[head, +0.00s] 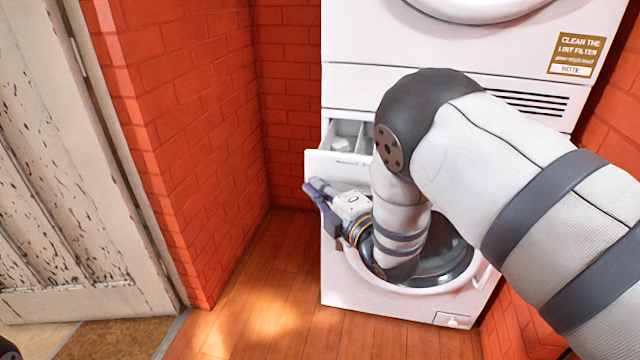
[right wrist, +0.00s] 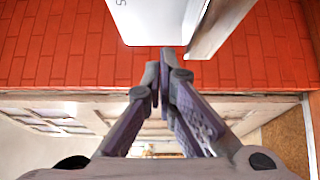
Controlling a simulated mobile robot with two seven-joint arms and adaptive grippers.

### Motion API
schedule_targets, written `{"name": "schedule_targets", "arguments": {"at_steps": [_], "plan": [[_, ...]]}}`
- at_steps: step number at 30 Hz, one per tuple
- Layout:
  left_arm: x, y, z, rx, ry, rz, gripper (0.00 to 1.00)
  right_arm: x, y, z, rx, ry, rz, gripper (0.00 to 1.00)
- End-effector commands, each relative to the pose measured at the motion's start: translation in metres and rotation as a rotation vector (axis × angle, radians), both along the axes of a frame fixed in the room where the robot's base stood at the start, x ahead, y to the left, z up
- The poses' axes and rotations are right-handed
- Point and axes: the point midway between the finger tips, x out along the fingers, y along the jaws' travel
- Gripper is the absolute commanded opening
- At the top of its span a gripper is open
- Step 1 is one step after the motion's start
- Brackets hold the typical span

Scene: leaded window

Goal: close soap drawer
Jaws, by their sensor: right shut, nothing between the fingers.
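The soap drawer (head: 325,162) is pulled out of the white washing machine (head: 332,285), at its upper left. Its compartments show from above, with its white front standing out from the machine. My right gripper (head: 311,188) is shut and empty, just below the left part of the drawer front; I cannot tell whether it touches it. In the right wrist view, the closed fingertips (right wrist: 164,62) lie close to the edge of a white panel (right wrist: 155,20), which looks like the drawer front. My right arm hides the drawer's right side.
The round washer door (head: 440,265) is below the drawer, partly behind my right arm. A second white appliance with a note sticker (head: 576,54) sits above. A red brick wall (head: 200,130) and a worn white door (head: 60,200) stand left. The wooden floor (head: 270,290) is clear.

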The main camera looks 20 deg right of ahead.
Motion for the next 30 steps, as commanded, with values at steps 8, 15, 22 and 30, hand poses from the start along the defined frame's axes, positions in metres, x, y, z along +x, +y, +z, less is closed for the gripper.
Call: {"name": "schedule_targets", "arguments": {"at_steps": [8, 15, 22, 30], "plan": [[-0.001, 0.000, -0.002, 0.000, 0.004, 0.000, 0.37, 0.015, -0.010, -0.001, 0.000, 0.001, 0.000, 0.00], [-0.001, 0.000, -0.002, 0.000, 0.004, 0.000, 0.37, 0.015, -0.010, 0.000, 0.001, 0.001, 0.000, 0.00], [-0.006, 0.000, -0.008, 0.000, 0.019, -0.001, 0.37, 0.025, -0.016, -0.003, 0.001, 0.002, -0.001, 0.00], [-0.022, 0.000, -0.034, 0.000, 0.068, -0.001, 0.37, 0.070, -0.044, -0.009, -0.002, 0.004, -0.001, 0.00]]}}
